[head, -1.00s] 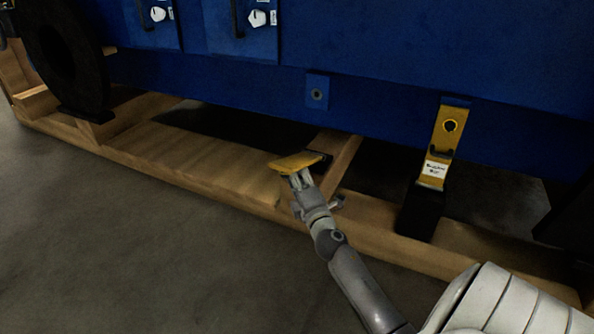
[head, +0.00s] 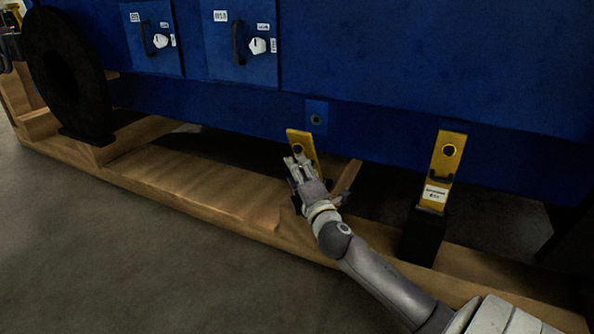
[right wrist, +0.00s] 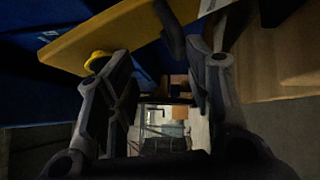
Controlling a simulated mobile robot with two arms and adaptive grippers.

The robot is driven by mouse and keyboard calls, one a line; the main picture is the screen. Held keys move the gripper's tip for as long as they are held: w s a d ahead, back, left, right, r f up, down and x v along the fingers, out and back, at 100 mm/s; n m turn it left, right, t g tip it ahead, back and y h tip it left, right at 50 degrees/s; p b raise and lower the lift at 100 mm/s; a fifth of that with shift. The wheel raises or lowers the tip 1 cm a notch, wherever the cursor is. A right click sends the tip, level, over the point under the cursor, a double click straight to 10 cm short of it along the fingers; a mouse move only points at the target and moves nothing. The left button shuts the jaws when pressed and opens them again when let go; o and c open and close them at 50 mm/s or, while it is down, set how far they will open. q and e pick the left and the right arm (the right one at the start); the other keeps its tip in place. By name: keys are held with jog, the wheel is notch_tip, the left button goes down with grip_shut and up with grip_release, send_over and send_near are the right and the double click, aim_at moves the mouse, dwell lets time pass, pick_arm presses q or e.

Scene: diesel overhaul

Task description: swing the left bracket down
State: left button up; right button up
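The left bracket (head: 298,136) is a yellow plate standing steeply up below a blue lug with a hole (head: 316,118); its top appears apart from the lug. My right gripper (head: 297,166) is in front of it and hides much of its lower part. In the right wrist view the yellow plate (right wrist: 110,36) crosses the upper left, just beyond the fingertips. My right gripper (right wrist: 160,70) has its fingers spread, with a dark bar of the bracket showing between the tips; contact is unclear. My left gripper is not in view.
A second yellow bracket (head: 447,155) with a white label stands upright on a black block at right. A wooden skid (head: 190,184) runs under the blue housing (head: 430,60). Two panels with handles (head: 240,45) are above. A black wheel-like ring (head: 62,75) is at left. The floor in front is clear.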

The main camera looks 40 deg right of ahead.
jog(key=shift+a+r+t, duration=0.3)
jog(key=shift+r, duration=0.45)
jog(key=f+v, duration=0.1)
jog(key=v, duration=1.1)
jog(key=shift+s+d+f, duration=0.2)
jog(key=shift+s+d, duration=0.05)
jog(key=shift+s, duration=0.05)
